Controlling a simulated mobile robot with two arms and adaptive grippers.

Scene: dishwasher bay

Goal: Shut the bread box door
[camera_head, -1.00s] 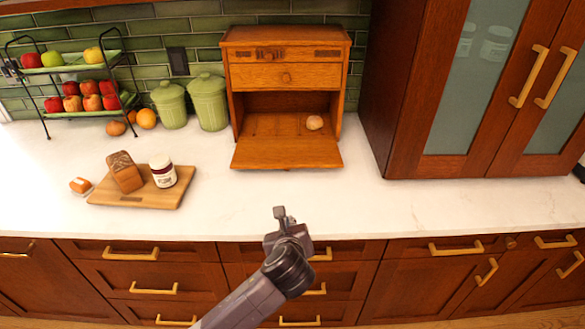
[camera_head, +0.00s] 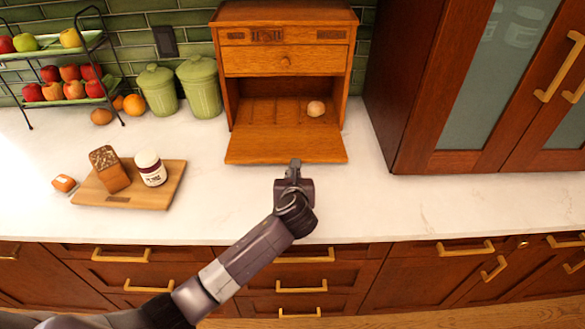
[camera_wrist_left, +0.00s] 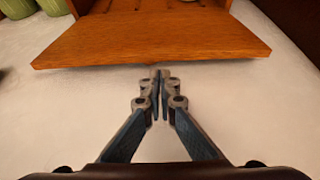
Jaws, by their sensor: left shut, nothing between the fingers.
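The wooden bread box (camera_head: 284,62) stands at the back of the counter. Its door (camera_head: 286,149) is folded down flat at the front, so the lower compartment is open. A round bread roll (camera_head: 316,108) lies inside on the right. My left gripper (camera_head: 295,164) is just in front of the door's front edge, around its middle. In the left wrist view the gripper (camera_wrist_left: 161,80) is shut and empty, its fingertips just short of the door (camera_wrist_left: 150,42). I cannot tell whether they touch it. My right gripper is not in view.
A cutting board (camera_head: 168,191) with a loaf and a jar lies to the left. Green canisters (camera_head: 201,88) stand left of the box. A fruit rack (camera_head: 62,75) is farther left. A tall cabinet (camera_head: 425,80) stands right. The front counter is mostly clear.

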